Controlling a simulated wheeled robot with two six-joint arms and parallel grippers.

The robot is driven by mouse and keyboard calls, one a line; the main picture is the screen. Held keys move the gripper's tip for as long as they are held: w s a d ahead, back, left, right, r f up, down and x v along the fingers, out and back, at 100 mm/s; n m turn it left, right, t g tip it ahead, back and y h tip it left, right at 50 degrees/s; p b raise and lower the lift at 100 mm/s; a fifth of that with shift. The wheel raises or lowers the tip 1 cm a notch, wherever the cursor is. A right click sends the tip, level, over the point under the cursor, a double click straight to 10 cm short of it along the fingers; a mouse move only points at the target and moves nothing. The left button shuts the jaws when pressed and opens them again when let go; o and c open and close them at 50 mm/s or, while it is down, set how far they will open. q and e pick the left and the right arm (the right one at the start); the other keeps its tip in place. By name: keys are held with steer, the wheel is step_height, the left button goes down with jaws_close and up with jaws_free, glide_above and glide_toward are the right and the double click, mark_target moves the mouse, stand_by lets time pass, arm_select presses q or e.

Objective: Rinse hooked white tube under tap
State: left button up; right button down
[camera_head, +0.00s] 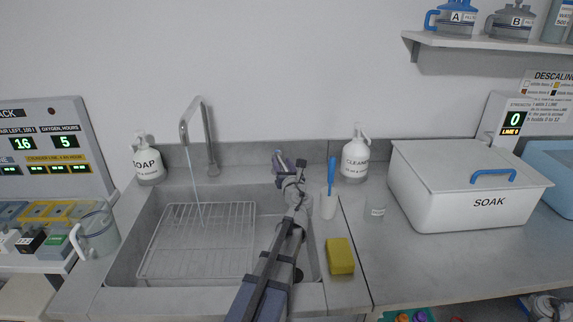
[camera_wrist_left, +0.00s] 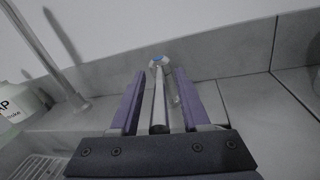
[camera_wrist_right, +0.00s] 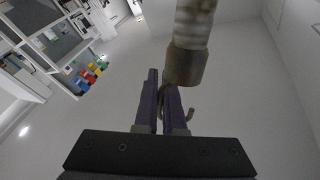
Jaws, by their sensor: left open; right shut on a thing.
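The tap (camera_head: 208,135) stands at the back of the sink, with a thin water stream (camera_head: 196,185) falling onto the wire rack (camera_head: 200,240). My left gripper (camera_head: 284,160) is open at the sink's back right. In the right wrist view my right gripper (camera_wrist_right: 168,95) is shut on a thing. A ribbed off-white tube with a brownish collar (camera_wrist_right: 187,45) rises there, and a small hook (camera_wrist_right: 190,115) shows beside the fingers.
A soap bottle (camera_head: 148,162) stands left of the tap. Right of the sink are a cleaner bottle (camera_head: 355,158), a white cup (camera_head: 328,206) with a blue-handled tool, a beaker (camera_head: 376,206), a yellow sponge (camera_head: 340,256) and the SOAK bin (camera_head: 440,200). A jug (camera_head: 98,236) stands at left.

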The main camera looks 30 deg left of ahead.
arm_select(q)
steer(key=v, duration=1.2)
